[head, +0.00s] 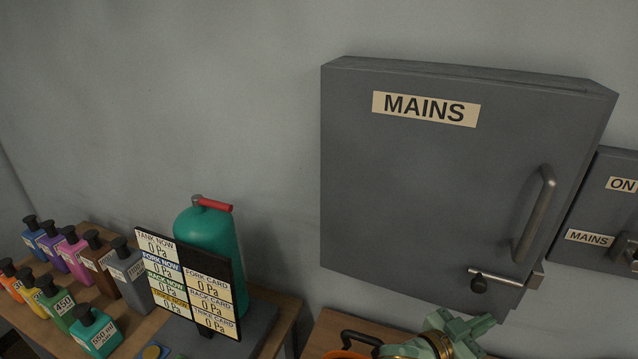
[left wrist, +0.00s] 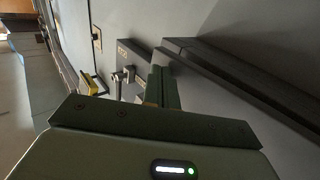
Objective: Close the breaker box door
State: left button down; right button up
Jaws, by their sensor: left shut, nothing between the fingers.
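The grey breaker box door (head: 440,170) fills the right half of the head view, with a MAINS label and a bar handle (head: 535,213) on its right side. It looks shut or nearly shut; I cannot tell whether a small gap remains. A latch bar (head: 500,277) with a dark knob sits at its lower right corner. My green left gripper (head: 466,330) is below the door at the bottom edge, shut and empty, apart from the door. In the left wrist view its fingers (left wrist: 164,88) show beside the grey box (left wrist: 235,80). My right gripper is out of view.
A grey switch box (head: 610,210) with ON and MAINS labels is right of the breaker box. A teal tank (head: 208,235), a pressure display (head: 190,285) and several coloured bottles (head: 125,268) stand at the lower left. The wall above them is bare.

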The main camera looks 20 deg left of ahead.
aim_at(482, 311)
pick_arm(q)
jog(key=w+b, duration=0.1)
jog(key=w, duration=0.2)
jog(key=shift+d+f, duration=0.1)
jog(key=shift+r, duration=0.25)
